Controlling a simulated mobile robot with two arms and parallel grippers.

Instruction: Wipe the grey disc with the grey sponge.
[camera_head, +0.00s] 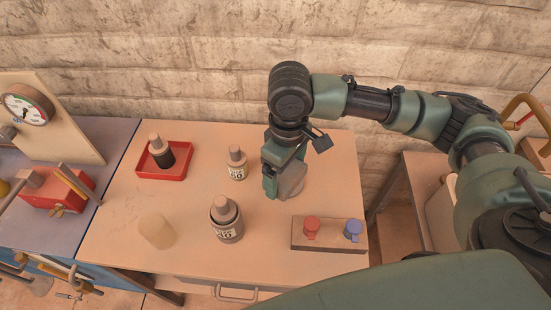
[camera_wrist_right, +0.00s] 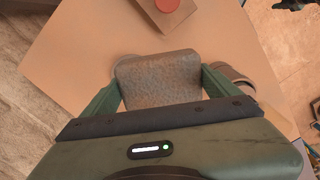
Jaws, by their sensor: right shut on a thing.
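My right gripper (camera_head: 272,182) is over the right part of the table, pointing down. In the wrist view, its fingers (camera_wrist_right: 160,92) are shut on the sides of the grey-brown sponge (camera_wrist_right: 160,75). The sponge (camera_head: 292,182) shows partly behind the fingers in the head view, low over the tabletop. In the wrist view, a rounded grey edge, seemingly the grey disc (camera_wrist_right: 122,59), peeks out past the sponge's upper left corner. The sponge hides the rest of it. I cannot tell whether the two touch. My left gripper is not in view.
Two labelled grey bottles (camera_head: 227,222) (camera_head: 237,165) stand left of the gripper. A red tray (camera_head: 178,173) holds a dark bottle. A block (camera_head: 315,240) with red and blue knobs sits at front right.

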